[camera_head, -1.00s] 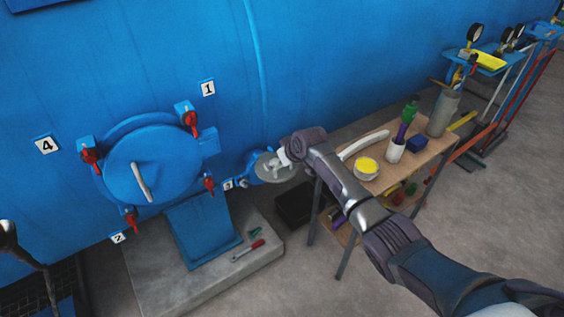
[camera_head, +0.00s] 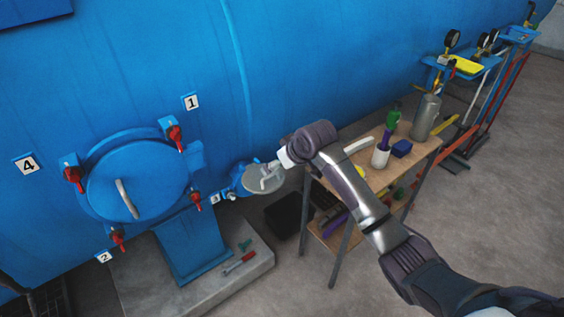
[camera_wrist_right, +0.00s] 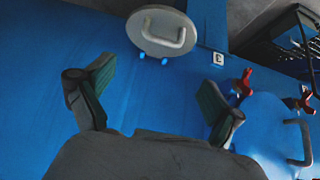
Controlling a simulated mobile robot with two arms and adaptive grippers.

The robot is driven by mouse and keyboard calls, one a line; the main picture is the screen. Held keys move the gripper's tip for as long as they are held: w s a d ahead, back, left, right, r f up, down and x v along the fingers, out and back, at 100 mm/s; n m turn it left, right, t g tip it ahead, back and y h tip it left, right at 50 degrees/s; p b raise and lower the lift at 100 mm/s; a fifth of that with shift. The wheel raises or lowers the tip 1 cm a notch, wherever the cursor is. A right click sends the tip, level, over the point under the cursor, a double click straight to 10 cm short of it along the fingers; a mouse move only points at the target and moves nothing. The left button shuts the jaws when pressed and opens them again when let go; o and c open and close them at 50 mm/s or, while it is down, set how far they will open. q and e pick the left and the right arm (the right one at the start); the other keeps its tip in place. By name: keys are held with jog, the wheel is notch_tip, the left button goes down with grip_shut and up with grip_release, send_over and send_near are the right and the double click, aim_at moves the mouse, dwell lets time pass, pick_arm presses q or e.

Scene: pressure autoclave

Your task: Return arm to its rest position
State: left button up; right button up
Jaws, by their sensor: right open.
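My right arm reaches in from the lower right in the head view, with its wrist (camera_head: 318,138) in front of the blue tank wall. In the right wrist view my right gripper (camera_wrist_right: 152,98) has its two fingers spread wide with nothing between them. A grey round cover with a handle (camera_wrist_right: 162,32) lies beyond the fingers there, apart from them; it also shows left of the wrist in the head view (camera_head: 258,184). My left gripper is not in view.
A blue round hatch (camera_head: 137,184) with red clamps is on the left. A wooden table (camera_head: 412,158) with a white cup (camera_head: 380,158), a blue box (camera_head: 401,148) and a grey cylinder (camera_head: 425,118) stands under and beside my arm. A screwdriver (camera_head: 239,262) lies on the concrete plinth (camera_head: 180,290).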

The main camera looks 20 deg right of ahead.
jog(key=shift+s+d+r, duration=0.1)
jog(key=shift+s+r, duration=0.35)
jog(key=shift+r, duration=0.1)
jog(key=s+d+f+m+g+h+b, duration=0.1)
jog(key=s+f, duration=0.5)
jog(key=f, duration=0.7)
jog(key=s+d+f+g, duration=0.15)
jog(key=s+f, duration=0.45)
jog(key=f, duration=0.6)
jog(key=s+d+f+m+h+b, duration=0.15)
jog(key=s+f, duration=0.45)
jog(key=f, duration=0.7)
jog(key=s+f+g, duration=0.1)
jog(key=s+f, duration=0.5)
jog(key=s, duration=0.7)
jog(key=s+f+g+b, duration=0.1)
jog(key=s+f, duration=0.5)
jog(key=s, duration=0.7)
jog(key=s+f+g, duration=0.1)
jog(key=s+f, duration=0.5)
jog(key=s, duration=0.7)
jog(key=shift+f+n, duration=0.25)
jog(key=shift+n, duration=0.2)
